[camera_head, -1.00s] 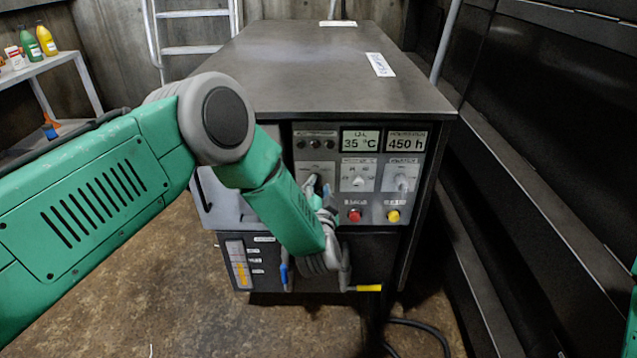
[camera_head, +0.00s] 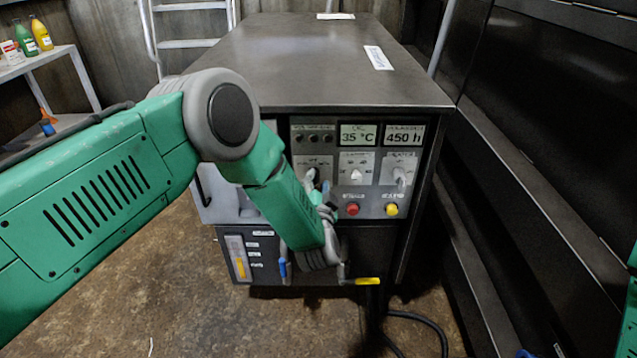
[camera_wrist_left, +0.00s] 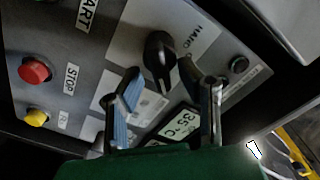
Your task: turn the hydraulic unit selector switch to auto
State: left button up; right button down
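The selector switch is a black knob on the left plate of the control panel, and it shows in the head view (camera_head: 312,175), partly covered by my gripper. In the left wrist view the black knob (camera_wrist_left: 159,52) stands beside a label reading HAND. My left gripper (camera_head: 327,194) is in front of the panel. In the left wrist view its two blue-padded fingers (camera_wrist_left: 168,95) are apart with nothing between them, and the knob lies just beyond their tips. Contact cannot be made out. Of my right arm only a green part shows at the right edge; small blue and pale bits at the bottom may be its gripper (camera_head: 540,352).
The panel carries a red button (camera_head: 352,209), a yellow button (camera_head: 391,209), two pale knobs (camera_head: 357,176) and two displays (camera_head: 358,135). A yellow-ended handle (camera_head: 366,281) is below. A dark wall (camera_head: 540,180) stands close on the right; a shelf (camera_head: 40,60) is at the far left.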

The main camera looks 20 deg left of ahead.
pick_arm(q)
jog(key=v, duration=1.2)
